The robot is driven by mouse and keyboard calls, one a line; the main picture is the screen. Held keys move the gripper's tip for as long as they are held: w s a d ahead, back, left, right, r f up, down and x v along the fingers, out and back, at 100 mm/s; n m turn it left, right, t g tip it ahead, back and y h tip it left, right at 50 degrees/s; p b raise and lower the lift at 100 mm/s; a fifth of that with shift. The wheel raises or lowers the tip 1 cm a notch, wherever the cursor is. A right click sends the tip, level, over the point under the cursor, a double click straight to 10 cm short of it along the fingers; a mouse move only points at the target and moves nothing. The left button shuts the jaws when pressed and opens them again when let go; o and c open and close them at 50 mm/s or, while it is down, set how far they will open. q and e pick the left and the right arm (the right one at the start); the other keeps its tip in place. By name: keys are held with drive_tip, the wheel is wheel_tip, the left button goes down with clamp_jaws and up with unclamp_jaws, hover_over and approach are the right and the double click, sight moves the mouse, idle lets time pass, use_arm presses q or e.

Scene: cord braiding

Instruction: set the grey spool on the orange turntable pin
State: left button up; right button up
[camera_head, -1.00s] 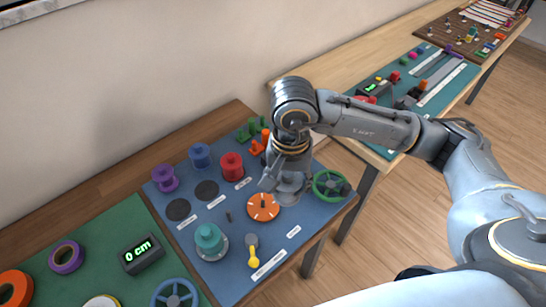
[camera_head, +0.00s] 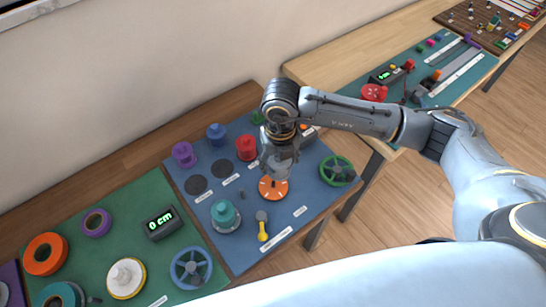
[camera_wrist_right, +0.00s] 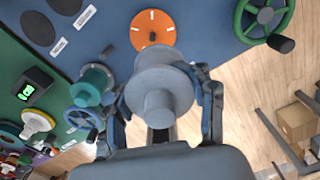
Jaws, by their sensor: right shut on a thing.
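The grey spool (camera_wrist_right: 160,88) is held between the fingers of my right gripper (camera_wrist_right: 165,108) in the right wrist view. In the head view the spool (camera_head: 279,165) shows only partly below my right gripper (camera_head: 283,150). The orange turntable (camera_head: 273,189) lies on the blue mat, just below the spool in the head view. In the right wrist view the turntable (camera_wrist_right: 153,30) shows beyond the spool, with its dark pin (camera_wrist_right: 153,37) visible. The spool looks apart from the pin; the exact gap cannot be told. My left gripper is not in view.
A teal spool (camera_head: 225,214), a yellow-ended lever (camera_head: 262,226) and a green handwheel (camera_head: 337,170) stand around the turntable on the blue mat (camera_head: 305,192). Purple (camera_head: 184,154), blue (camera_head: 216,134) and red (camera_head: 246,147) spools stand behind. Two dark round pads are empty.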

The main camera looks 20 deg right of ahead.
sight(273, 182)
drive_tip(key=m, duration=0.3)
drive_tip(key=w+m+p, duration=0.1)
drive_tip(key=m, duration=0.3)
drive_tip(key=a+f+m+p, duration=0.1)
drive_tip(key=m, duration=0.3)
drive_tip(key=shift+w+f, duration=0.1)
drive_tip(key=shift+w, duration=0.1)
drive_tip(key=m, duration=0.1)
drive_tip(key=m+p, duration=0.1)
drive_tip(key=m, duration=0.1)
drive_tip(key=shift+w+f, duration=0.15)
drive_tip(key=shift+f, duration=0.15)
drive_tip(key=shift+f+b, duration=1.9)
drive_tip(key=shift+f, duration=0.65)
drive_tip(key=shift+f+b, duration=0.9)
drive_tip(key=shift+f, duration=0.2)
drive_tip(key=shift+f, duration=0.1)
drive_tip(key=shift+f+b, duration=0.65)
drive_tip(key=shift+f, duration=0.1)
drive_tip(key=o, duration=1.3)
